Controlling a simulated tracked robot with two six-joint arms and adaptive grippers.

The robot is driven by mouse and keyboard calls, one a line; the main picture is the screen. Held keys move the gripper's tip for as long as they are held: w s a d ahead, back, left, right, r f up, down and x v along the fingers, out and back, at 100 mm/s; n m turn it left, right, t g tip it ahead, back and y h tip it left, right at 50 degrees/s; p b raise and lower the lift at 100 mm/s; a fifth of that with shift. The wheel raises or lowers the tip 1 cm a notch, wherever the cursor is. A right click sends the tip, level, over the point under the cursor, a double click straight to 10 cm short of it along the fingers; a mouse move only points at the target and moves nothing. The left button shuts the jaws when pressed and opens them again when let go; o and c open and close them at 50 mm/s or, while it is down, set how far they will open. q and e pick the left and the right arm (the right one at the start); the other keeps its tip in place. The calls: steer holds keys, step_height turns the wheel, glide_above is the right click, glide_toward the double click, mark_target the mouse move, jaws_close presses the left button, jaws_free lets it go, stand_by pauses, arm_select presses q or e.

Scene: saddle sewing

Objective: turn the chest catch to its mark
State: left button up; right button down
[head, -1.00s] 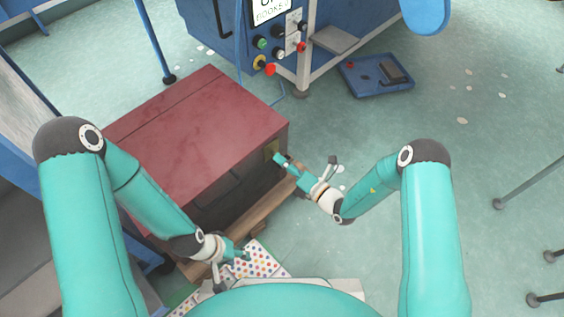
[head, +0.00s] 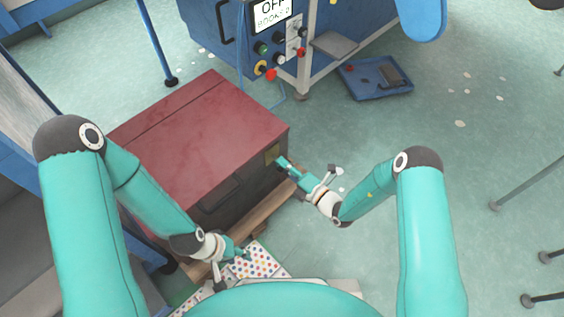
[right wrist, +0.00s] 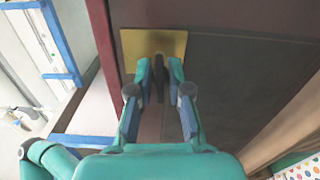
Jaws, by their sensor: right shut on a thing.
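The red-topped chest (head: 200,125) stands on a wooden base left of centre in the head view. On its right end is a yellow catch plate (head: 273,153), which fills the top middle of the right wrist view (right wrist: 132,45). A dark upright catch lever (right wrist: 158,70) sticks out from this plate. My right gripper (head: 284,163) is at the plate, and its fingers (right wrist: 158,88) are shut on the lever from both sides. The mark cannot be made out. My left gripper (head: 240,256) is low in front of the chest, by a dotted sheet; its opening is unclear.
A white sheet with coloured dots (head: 256,262) lies before the chest. Behind stands a blue machine (head: 225,35) with buttons and a display reading OFF. A blue tray (head: 375,78) lies on the floor. Floor to the right of the chest is mostly clear.

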steer(key=shift+d+f+m, duration=0.1)
steer(key=shift+f+m, duration=0.05)
steer(key=shift+m, duration=0.45)
steer(key=c, duration=1.1)
jaws_free()
steer(key=v, duration=1.2)
